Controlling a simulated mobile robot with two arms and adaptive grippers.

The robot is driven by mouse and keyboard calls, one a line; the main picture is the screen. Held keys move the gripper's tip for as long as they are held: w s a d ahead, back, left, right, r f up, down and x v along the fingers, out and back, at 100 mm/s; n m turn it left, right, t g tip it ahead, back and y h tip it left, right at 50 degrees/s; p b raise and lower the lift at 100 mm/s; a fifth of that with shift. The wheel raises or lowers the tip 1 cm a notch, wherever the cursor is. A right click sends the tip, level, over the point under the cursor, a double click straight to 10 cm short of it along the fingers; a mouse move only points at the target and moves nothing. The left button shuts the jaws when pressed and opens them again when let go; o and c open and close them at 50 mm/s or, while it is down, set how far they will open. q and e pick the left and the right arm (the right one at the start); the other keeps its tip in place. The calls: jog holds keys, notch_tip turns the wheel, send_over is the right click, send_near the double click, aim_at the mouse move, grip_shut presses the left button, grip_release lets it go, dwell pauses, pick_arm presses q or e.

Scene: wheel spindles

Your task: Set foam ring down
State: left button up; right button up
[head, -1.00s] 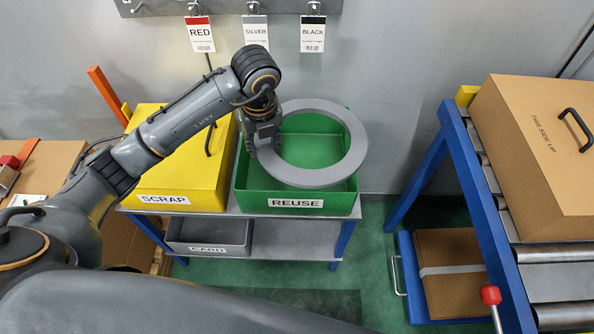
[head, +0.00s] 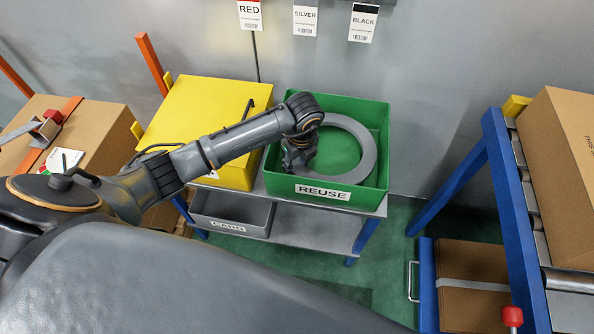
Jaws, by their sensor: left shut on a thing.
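The grey foam ring (head: 368,152) is inside the green REUSE bin (head: 372,198), below the level of its rim. It looks roughly level; whether it touches the bin floor I cannot tell. My left gripper (head: 297,166) reaches into the bin and is shut on the left side of the ring. My arm and gripper hide the ring's left part. The green floor of the bin shows through the ring's middle. My right gripper is not in view.
A yellow bin (head: 200,110) stands left of the green one on the grey shelf unit. A grey CARD bin (head: 232,212) sits below. A blue-framed roller conveyor (head: 508,200) with a cardboard box (head: 565,170) is at right. Boxes stand at left.

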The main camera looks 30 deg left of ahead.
pick_arm(q)
jog(key=shift+f, duration=2.35)
jog(key=o, duration=1)
jog(key=r, duration=0.4)
jog(key=d+r, duration=0.1)
jog(key=r, duration=0.7)
jog(key=shift+s+d, duration=0.15)
jog(key=shift+s, duration=0.2)
